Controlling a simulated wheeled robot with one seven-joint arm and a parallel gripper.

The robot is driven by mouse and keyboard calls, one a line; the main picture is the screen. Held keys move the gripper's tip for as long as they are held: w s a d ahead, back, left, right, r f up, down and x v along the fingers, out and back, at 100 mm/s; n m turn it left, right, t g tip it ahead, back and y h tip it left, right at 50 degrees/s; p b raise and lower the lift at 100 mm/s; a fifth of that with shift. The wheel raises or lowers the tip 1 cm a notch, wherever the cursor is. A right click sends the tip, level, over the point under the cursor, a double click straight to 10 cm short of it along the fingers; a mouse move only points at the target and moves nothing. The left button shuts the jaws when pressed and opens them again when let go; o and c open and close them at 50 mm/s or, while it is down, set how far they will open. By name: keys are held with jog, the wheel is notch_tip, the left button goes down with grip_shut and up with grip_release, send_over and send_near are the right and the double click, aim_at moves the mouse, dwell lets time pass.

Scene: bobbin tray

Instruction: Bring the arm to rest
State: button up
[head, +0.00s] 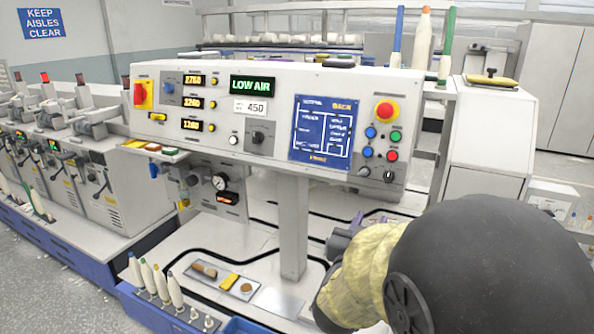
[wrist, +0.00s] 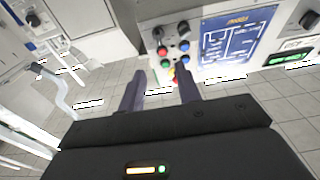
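My gripper (wrist: 160,92) shows in the wrist view with its two dark fingers apart and only floor and panel seen between them. In the head view my arm fills the lower right, and its gripper end is mostly hidden behind the forearm. The control panel (head: 270,152), with its buttons and blue screen, stands beyond my arm. In the wrist view the blue screen (wrist: 238,38) and the coloured buttons appear beyond the fingertips, upside down.
A tray of bobbins (head: 170,300) stands at the lower left of the machine bed. A flat plate (head: 208,288) with small pieces lies beside it. A grey post (head: 292,230) rises under the panel. Upright bobbins (head: 422,40) stand at the panel's right end.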

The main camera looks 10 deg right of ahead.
jog(key=a+f+n+g+y, duration=0.2)
jog(key=a+f+g+y, duration=0.15)
jog(key=f, duration=0.35)
jog(key=a+f+n+g+y, duration=0.2)
jog(key=a+f+y, duration=0.1)
jog(key=f+y, duration=0.25)
jog(key=s+a+f+n+g+y, duration=0.1)
jog(key=s+f+g, duration=0.3)
jog(key=s, duration=0.2)
jog(key=s+a+f+n+g, duration=0.1)
jog(key=s+f+n+g, duration=0.1)
jog(key=s+f+g, duration=0.3)
notch_tip(320, 180, up, 17)
jog(key=s+t+p, duration=0.1)
jog(key=s+p, duration=0.1)
jog(key=p, duration=1.4)
jog(key=shift+d, duration=0.3)
jog(key=shift+a, duration=0.1)
